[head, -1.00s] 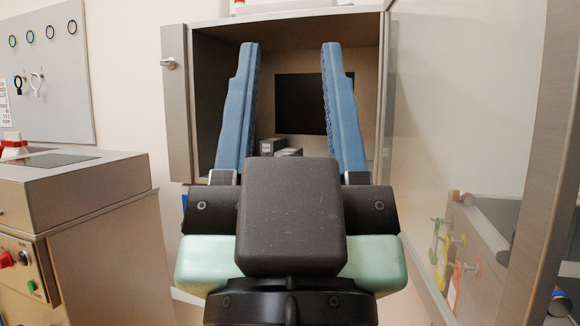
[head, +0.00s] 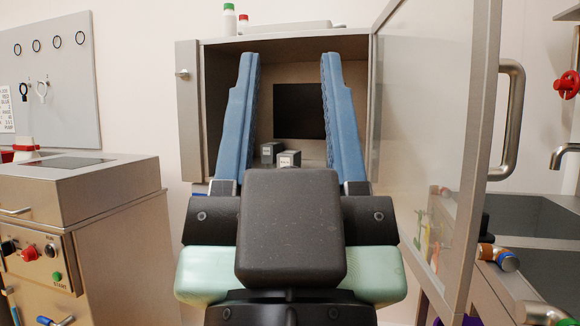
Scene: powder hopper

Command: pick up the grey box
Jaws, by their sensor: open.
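Two small grey boxes with pale labels stand inside an open wall cabinet (head: 192,110). The nearer grey box (head: 289,158) is a little right of the farther grey box (head: 268,151). Their lower parts are hidden behind my gripper. My gripper (head: 290,65) is open and empty, with its two blue fingers pointing up and forward in front of the cabinet. In the picture both boxes show between the fingers, but the gripper is apart from them. I cannot tell which box the task means.
The cabinet's glass door (head: 430,130) with a metal handle (head: 508,120) stands open on the right. A steel control cabinet (head: 110,230) stands at the left. A green-capped bottle (head: 229,20) stands on the cabinet top. A dark panel (head: 299,111) is on the cabinet's back wall.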

